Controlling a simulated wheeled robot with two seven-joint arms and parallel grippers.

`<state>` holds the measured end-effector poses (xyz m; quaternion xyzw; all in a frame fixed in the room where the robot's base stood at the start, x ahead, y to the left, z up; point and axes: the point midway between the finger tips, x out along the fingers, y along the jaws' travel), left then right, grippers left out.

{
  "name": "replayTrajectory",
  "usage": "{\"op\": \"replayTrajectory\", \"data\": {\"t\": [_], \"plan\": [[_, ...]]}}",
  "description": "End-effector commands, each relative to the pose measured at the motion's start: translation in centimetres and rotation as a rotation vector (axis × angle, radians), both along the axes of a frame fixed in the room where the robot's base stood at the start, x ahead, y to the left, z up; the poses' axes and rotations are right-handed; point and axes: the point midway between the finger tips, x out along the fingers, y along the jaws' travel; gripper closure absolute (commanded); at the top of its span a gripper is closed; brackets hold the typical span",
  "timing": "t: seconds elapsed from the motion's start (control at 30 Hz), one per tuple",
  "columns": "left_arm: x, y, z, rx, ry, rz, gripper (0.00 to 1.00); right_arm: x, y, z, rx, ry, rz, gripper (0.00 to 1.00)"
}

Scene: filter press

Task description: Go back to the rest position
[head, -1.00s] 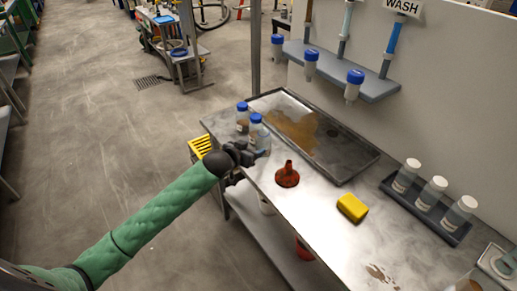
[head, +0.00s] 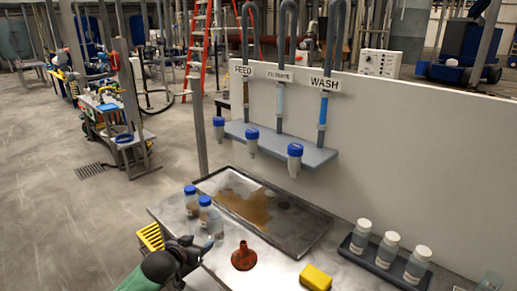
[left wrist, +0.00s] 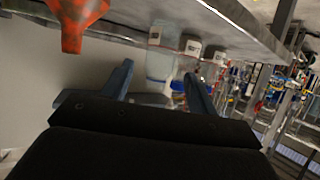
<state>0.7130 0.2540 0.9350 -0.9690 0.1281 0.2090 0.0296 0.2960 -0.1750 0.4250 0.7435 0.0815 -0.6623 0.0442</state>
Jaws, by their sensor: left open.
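My left gripper (head: 207,246) reaches in from the bottom left of the head view, at the near left edge of the metal table (head: 185,235). In the left wrist view its two fingers (left wrist: 160,82) are apart, and a clear bottle (left wrist: 162,55) shows just beyond them. I cannot tell whether they touch it. In the head view this nearest bottle (head: 215,224) stands close to the fingertips. My right gripper is in neither view.
A red-brown funnel (head: 243,258) and a yellow sponge-like block (head: 315,278) are right of the gripper. A stained tray (head: 300,243) lies behind. A rack (head: 384,263) holds three white-capped bottles. A shelf (head: 315,156) with hanging blue-capped vessels is above. Open floor lies left.

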Motion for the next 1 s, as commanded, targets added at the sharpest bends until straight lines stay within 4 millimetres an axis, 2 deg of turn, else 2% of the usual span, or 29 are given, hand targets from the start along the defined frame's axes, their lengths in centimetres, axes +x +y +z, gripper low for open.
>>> {"op": "replayTrajectory", "data": {"t": [0.17,0.3,0.5,0.7,0.8,1.0], "plan": [[-5.3,-2.0,-4.2,0.029,0.111,0.017,0.41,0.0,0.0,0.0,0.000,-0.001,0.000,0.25],[-10.4,-3.1,-7.4,0.067,0.222,0.037,0.41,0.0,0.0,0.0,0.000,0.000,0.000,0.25],[-18.2,-4.0,-10.9,0.116,0.389,0.064,0.41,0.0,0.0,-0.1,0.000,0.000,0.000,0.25],[-25.7,-4.2,-13.1,0.157,0.554,0.084,0.41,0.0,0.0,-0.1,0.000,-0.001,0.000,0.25],[-28.2,-4.1,-13.6,0.170,0.611,0.091,0.41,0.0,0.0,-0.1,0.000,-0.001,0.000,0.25],[-32.1,-4.1,-14.2,0.187,0.699,0.099,0.41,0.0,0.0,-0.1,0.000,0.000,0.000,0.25]]}}
